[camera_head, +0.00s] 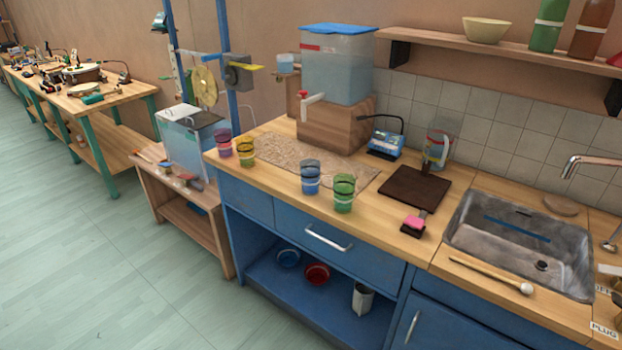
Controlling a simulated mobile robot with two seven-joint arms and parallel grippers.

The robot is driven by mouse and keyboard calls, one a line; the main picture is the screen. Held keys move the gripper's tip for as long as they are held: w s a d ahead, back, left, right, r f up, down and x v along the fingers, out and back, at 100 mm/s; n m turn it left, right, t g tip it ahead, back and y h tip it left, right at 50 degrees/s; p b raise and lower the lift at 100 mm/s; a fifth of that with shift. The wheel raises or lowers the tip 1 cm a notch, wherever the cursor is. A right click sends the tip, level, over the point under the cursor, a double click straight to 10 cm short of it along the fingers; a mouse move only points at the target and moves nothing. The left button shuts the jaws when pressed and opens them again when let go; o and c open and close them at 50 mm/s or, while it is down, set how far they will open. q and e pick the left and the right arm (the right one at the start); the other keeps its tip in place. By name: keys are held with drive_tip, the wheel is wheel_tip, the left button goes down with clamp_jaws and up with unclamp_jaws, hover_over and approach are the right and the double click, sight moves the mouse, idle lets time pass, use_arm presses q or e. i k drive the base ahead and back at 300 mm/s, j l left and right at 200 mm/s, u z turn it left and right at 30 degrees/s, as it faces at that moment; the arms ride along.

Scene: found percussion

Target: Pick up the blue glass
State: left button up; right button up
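The blue glass (311,178) stands upright on the wooden counter, near its front edge and at the edge of a patterned mat. A green glass (344,193) stands close to its right, slightly nearer the front edge. A pink-purple glass (223,142) and a yellow glass (245,149) stand further left on the same counter. Neither of my grippers shows in the head view.
A patterned mat (290,150) lies behind the blue glass. A water tank (340,68) with a tap sits on a wooden block behind. A dark board (413,188), a pink-ended tool (414,222) and a sink (520,240) are to the right. Open floor lies left.

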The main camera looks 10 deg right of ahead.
sight(310, 178)
drive_tip(key=i+j+z, duration=0.25)
drive_tip(key=i+j, duration=0.15)
drive_tip(key=j, duration=0.2)
drive_tip(key=i+j+z, duration=0.1)
drive_tip(key=j, duration=0.25)
drive_tip(key=i+j+z, duration=0.25)
drive_tip(key=i+j, duration=0.15)
drive_tip(key=j, duration=0.3)
